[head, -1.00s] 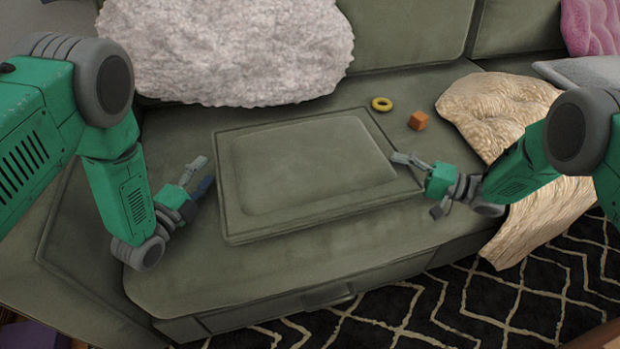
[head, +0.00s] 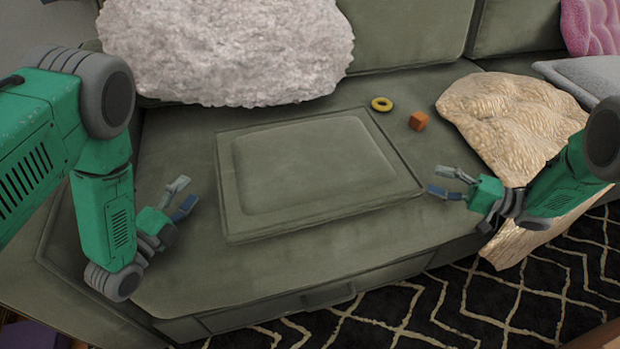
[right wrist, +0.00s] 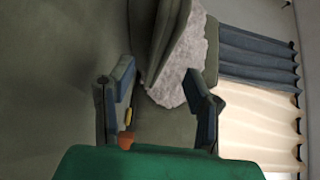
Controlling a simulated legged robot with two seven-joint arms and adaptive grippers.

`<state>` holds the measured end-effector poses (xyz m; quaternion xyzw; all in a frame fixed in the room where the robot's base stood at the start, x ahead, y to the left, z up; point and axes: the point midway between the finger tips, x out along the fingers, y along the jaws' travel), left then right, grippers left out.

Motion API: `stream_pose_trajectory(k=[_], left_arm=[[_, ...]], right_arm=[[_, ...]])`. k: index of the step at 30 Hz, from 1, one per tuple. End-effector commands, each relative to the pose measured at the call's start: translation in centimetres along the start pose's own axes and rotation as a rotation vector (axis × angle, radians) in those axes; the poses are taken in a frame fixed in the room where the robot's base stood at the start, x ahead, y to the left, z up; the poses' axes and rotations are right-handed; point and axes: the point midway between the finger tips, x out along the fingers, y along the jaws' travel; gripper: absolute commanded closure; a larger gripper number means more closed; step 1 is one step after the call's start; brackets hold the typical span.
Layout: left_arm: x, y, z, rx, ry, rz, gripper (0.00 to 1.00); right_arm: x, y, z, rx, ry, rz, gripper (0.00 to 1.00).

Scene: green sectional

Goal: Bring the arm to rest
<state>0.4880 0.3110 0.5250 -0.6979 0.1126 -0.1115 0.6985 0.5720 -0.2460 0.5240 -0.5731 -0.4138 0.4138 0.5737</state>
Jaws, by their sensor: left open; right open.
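My left gripper (head: 181,197) is open and empty, left of the raised rectangular panel (head: 228,225) on the green sofa seat. My right gripper (head: 449,182) is open and empty, just right of the panel's right edge in the head view. In the right wrist view its two fingers (right wrist: 163,112) stand wide apart with nothing gripped between them. Neither gripper touches an object that I can see.
An orange cube (head: 418,121) and a yellow ring (head: 381,104) lie behind the panel on the right. A cream blanket (head: 500,115) drapes over the seat at right. A fluffy white cushion (head: 230,50) leans at the back. A black patterned rug (head: 500,310) covers the floor.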

Motion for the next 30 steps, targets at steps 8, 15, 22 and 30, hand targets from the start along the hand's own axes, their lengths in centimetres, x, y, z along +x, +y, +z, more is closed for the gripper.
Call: stream_pose_trajectory(k=[8, 15, 22, 30], left_arm=[[0.0, 0.0, 0.0, 0.000, 0.000, 0.000, 0.56], [0.0, 0.0, 0.0, 0.000, 0.000, 0.000, 0.56], [0.0, -0.1, 0.0, 0.000, 0.000, 0.000, 0.56], [0.0, -4.1, 0.0, 0.000, 0.000, -0.001, 0.56]], right_arm=[[-2.1, 0.0, 0.0, 0.000, -0.001, 0.000, 0.56], [-2.1, 0.0, 0.0, 0.000, -0.001, 0.000, 0.56], [-2.1, -0.1, 0.0, 0.000, 0.000, 0.000, 0.56], [-2.0, -4.0, 0.0, -0.001, 0.000, 0.000, 0.56]])
